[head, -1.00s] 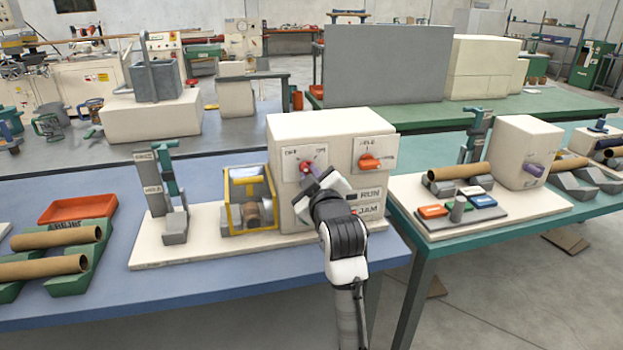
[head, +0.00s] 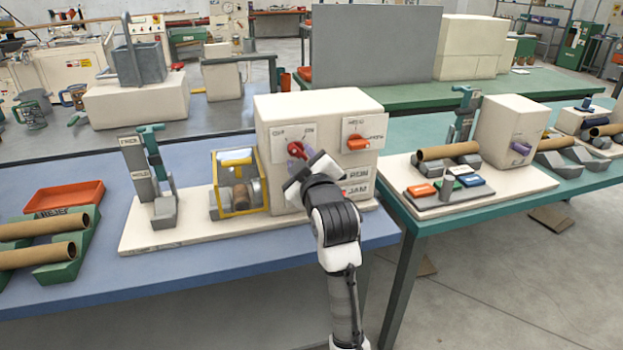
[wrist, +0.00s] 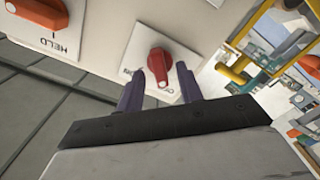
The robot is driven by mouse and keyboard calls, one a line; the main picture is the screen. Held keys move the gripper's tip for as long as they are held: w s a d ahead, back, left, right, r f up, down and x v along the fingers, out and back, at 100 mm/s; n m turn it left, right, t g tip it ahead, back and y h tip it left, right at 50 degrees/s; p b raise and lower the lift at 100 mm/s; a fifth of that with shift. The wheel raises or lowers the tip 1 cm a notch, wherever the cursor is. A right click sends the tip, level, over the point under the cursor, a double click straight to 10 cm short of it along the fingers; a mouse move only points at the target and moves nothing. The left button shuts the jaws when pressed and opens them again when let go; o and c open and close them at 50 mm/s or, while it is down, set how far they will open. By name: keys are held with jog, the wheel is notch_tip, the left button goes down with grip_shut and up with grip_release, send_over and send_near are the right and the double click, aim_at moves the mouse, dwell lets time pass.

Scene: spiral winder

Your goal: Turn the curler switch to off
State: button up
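The curler switch is a red knob (head: 297,149) on a white plate with OFF at its left and ON at its right, on the front of a cream machine box (head: 318,108). In the wrist view the red knob (wrist: 160,66) lies between the purple fingertips. My gripper (head: 298,160) is at the knob from below; it also shows in the wrist view (wrist: 160,72) with its fingers apart and narrow gaps beside the knob. My gripper hides part of the box front. I cannot tell surely which label the knob points to.
An orange switch (head: 357,142) with a HELD label sits right of the red knob. A yellow-framed guard (head: 234,183) stands close on the left. Below the switches are RUN and JAM labels. Cardboard tubes (head: 40,255) lie in green holders on the blue table.

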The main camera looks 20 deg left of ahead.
jog(key=b+v, duration=0.2)
jog(key=v, duration=1)
